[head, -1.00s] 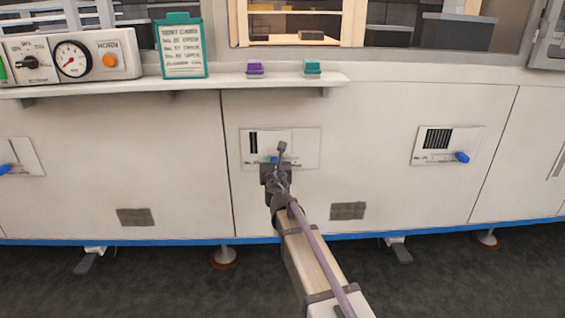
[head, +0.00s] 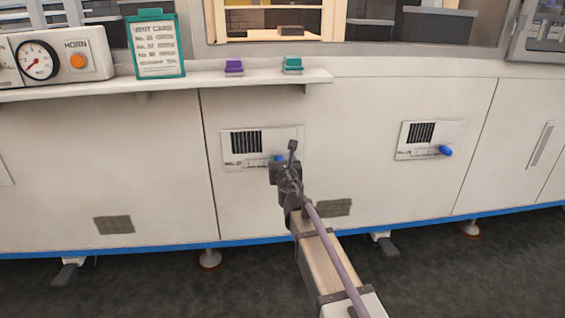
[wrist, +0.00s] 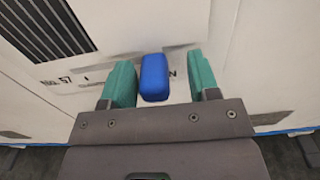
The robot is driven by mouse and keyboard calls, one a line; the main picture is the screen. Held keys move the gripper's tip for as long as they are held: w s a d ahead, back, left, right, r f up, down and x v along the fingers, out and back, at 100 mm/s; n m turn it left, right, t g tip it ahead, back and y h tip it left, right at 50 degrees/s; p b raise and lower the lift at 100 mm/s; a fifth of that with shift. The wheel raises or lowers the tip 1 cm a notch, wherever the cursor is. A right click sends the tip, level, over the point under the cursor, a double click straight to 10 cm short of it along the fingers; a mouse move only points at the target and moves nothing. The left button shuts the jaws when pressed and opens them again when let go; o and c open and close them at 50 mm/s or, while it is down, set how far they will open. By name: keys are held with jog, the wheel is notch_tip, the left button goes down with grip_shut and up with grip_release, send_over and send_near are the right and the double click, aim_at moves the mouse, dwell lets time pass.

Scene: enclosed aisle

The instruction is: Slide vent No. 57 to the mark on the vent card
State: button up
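Vent No. 57 is a white plate (head: 292,135) on the wall panel, with dark slats (head: 247,142) showing at its left. Its blue knob (wrist: 154,77) stands between the green fingers of my gripper (wrist: 160,82) in the wrist view. The left finger is against or very near the knob, and a gap shows at the right finger. My gripper (head: 277,164) is open around the knob and hides part of it in the head view. "No. 57" is readable in the wrist view. The vent card (head: 157,47) stands on the shelf; its lines are too blurred to read surely.
A second vent (head: 421,133) with a blue knob (head: 445,151) is to the right. The shelf (head: 200,80) above carries a purple block (head: 234,67), a teal block (head: 292,65) and a gauge box (head: 78,58). A grille (head: 114,224) is low on the wall.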

jog(key=s, duration=1)
jog(key=shift+s+d, duration=0.15)
jog(key=shift+s, duration=0.25)
